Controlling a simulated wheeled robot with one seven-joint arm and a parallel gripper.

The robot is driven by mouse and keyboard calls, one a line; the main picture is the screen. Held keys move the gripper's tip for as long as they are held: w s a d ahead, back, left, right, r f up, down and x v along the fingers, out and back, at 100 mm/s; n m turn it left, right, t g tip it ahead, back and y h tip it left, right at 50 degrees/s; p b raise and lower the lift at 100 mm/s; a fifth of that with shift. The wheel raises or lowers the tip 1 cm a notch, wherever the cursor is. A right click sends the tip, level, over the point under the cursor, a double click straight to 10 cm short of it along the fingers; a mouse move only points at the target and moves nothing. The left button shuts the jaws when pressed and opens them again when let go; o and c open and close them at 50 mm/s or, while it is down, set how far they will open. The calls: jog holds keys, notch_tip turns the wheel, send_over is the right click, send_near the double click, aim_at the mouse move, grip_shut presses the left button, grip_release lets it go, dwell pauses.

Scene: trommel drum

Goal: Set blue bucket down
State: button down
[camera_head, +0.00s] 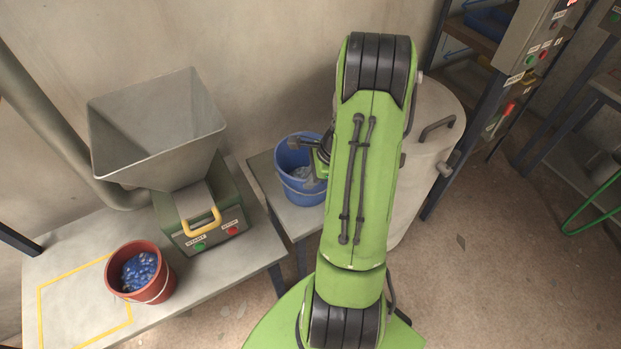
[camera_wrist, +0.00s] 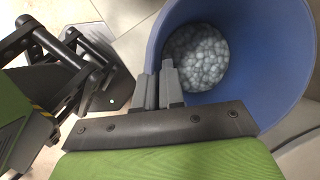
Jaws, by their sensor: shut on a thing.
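The blue bucket (camera_head: 297,188) is upright at the small grey table beside the drum, partly hidden by my arm in the head view. It holds grey-white lumps, seen inside it in the wrist view, where its blue wall (camera_wrist: 269,62) fills the upper right. My gripper (camera_head: 318,160) is at the bucket's right rim in the head view. In the wrist view the gripper's fingers (camera_wrist: 165,88) are closed together at the rim's near left edge. I cannot tell whether the bucket's base touches the table.
A small grey table (camera_head: 262,172) is under the bucket. A grey hopper machine (camera_head: 205,215) and a red bucket (camera_head: 140,288) of blue pieces stand on the bench at left. A pale drum (camera_head: 428,150) stands right, behind my arm. Open floor lies at lower right.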

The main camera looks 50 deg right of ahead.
jog(key=shift+f, duration=0.1)
jog(key=c, duration=1.2)
grip_release()
jog(key=shift+c, duration=0.2)
